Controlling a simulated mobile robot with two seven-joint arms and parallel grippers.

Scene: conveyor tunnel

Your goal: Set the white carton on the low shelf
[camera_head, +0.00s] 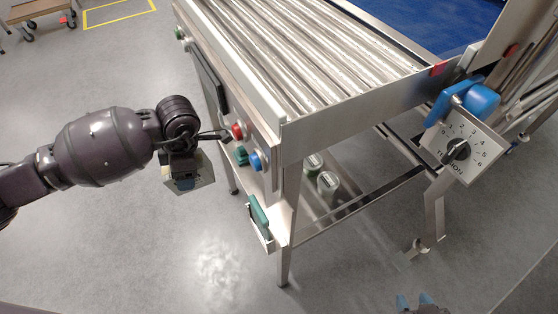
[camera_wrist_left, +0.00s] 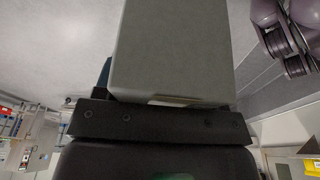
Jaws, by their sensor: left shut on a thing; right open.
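The white carton (camera_head: 204,168) hangs below my left wrist in the head view, left of the conveyor frame and clear of it. My left gripper (camera_head: 186,181) is shut on it; a blue fingertip shows against its side. In the left wrist view the carton (camera_wrist_left: 172,50) fills the upper middle as a pale grey box, just beyond the dark gripper body (camera_wrist_left: 160,125). The low shelf (camera_head: 350,205) seems to be the level under the rollers, behind the near leg. My right gripper (camera_head: 415,301) shows only as two blue fingertips, apart, at the bottom edge.
A tension dial (camera_head: 460,148) stands at the right. The floor (camera_head: 150,250) at lower left is clear.

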